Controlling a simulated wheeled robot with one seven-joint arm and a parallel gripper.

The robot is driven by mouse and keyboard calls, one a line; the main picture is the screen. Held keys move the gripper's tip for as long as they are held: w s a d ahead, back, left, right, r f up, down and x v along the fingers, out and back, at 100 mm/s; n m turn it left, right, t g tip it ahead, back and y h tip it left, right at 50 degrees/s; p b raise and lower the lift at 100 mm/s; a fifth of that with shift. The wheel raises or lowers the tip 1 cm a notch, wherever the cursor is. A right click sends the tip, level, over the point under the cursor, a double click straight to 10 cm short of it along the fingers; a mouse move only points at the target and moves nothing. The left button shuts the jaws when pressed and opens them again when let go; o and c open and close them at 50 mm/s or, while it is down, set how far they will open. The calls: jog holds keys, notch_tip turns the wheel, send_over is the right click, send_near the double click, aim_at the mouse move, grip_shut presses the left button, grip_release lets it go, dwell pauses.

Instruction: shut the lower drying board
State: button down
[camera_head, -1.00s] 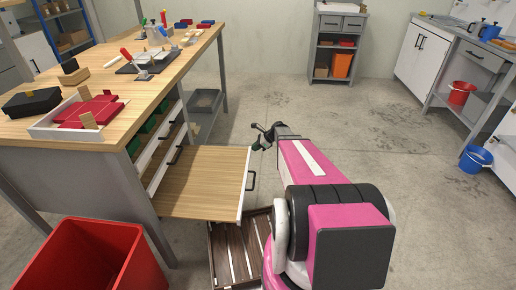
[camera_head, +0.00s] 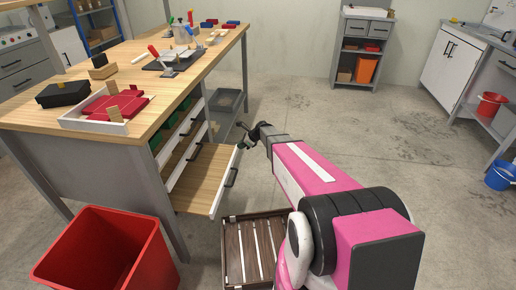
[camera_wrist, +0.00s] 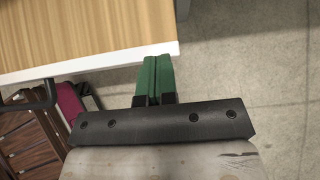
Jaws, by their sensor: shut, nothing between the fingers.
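The lower drying board (camera_head: 208,178) is a wooden board with a white front edge and a black handle (camera_head: 231,177). It sticks partly out of the workbench side, below other white-fronted boards. My gripper (camera_head: 246,140) is at the far end of that front edge, beyond the handle. In the wrist view the gripper's green fingers (camera_wrist: 153,78) are shut and empty, with their tips at the white edge of the board (camera_wrist: 90,62). Whether they press on it is hard to tell. The handle also shows at the left of the wrist view (camera_wrist: 40,97).
A slatted dark wooden crate (camera_head: 250,250) stands on the floor below the board, beside my arm. A red bin (camera_head: 105,255) stands at the front left. The workbench top (camera_head: 150,110) holds trays and tools. The floor to the right is clear up to the blue bucket (camera_head: 500,176).

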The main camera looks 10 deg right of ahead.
jog(key=w+a, duration=0.1)
jog(key=a, duration=0.3)
jog(key=w+a, duration=0.1)
jog(key=a, duration=0.3)
jog(key=w+a, duration=0.2)
jog(key=a, duration=0.1)
jog(key=shift+a, duration=0.4)
jog(key=shift+s+d, duration=0.1)
jog(key=shift+s+d, duration=0.15)
jog(key=shift+d, duration=0.15)
jog(key=d, duration=0.1)
jog(key=s+d, duration=0.1)
jog(key=d+r, duration=0.1)
jog(key=d, duration=0.1)
jog(key=shift+s, duration=0.15)
jog(key=v, duration=0.8)
jog(key=t+y, duration=0.2)
jog(key=y, duration=0.6)
send_near(216, 157)
jog(key=v, duration=0.3)
jog(key=shift+d+r, duration=0.1)
jog(key=shift+r, duration=0.25)
jog(key=shift+s+d+f+t, duration=0.2)
jog(key=shift+s+d+t, duration=0.05)
jog(key=shift+t, duration=0.15)
jog(key=shift+y, duration=0.3)
jog(key=x, duration=1.4)
